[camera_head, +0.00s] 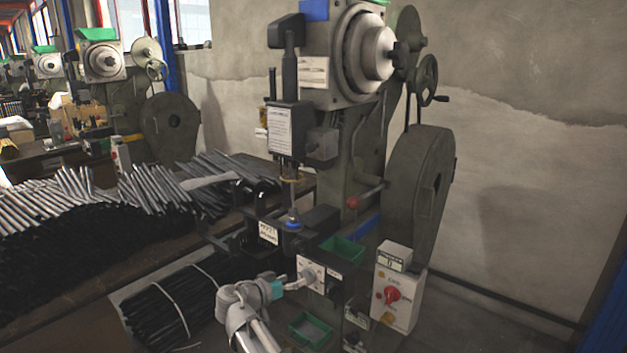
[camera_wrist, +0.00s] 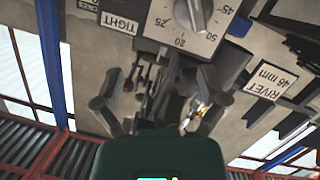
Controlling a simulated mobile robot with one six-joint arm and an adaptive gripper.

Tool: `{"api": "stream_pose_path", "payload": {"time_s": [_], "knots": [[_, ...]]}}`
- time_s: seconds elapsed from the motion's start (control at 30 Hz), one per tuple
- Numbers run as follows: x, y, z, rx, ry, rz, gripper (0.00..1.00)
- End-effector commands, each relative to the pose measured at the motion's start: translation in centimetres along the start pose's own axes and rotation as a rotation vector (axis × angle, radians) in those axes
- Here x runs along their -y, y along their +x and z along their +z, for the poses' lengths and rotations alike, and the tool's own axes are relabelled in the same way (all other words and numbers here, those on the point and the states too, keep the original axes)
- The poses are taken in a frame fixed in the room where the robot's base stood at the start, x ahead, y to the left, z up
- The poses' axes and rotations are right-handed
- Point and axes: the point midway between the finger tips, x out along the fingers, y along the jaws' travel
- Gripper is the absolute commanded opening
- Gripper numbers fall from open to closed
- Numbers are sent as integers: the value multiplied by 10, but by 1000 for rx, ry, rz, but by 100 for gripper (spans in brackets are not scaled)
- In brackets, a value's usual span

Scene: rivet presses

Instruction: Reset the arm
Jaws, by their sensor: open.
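My gripper (camera_head: 301,281) is at the lower middle of the head view, at the end of my pale grey arm, close in front of a small white panel (camera_head: 312,268) on the rivet press (camera_head: 345,130). In the wrist view my gripper (camera_wrist: 158,95) shows its two dark fingers spread apart with nothing clearly held between them. I cannot tell whether a finger touches the panel.
A control box with a red knob (camera_head: 392,294) stands right of my gripper. Green trays (camera_head: 342,248) (camera_head: 310,330) sit above and below it. A bundle of dark rods (camera_head: 170,302) lies to the left, and piled rods (camera_head: 60,215) cover a bench. A "RIVET 46 mm" label (camera_wrist: 265,80) shows at right.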

Motion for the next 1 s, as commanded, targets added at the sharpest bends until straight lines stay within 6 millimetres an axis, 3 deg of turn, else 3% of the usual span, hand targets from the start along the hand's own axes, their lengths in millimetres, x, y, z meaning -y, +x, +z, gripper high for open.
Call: {"api": "stream_pose_path", "payload": {"time_s": [0.2, 0.4, 0.7, 1.0], "knots": [[-47, 50, 51, 249, -118, 9, 92], [-83, 78, 93, 459, -206, -29, 92], [-135, 100, 154, 766, -307, -171, 92], [-180, 99, 203, 1015, -351, -414, 92]]}}
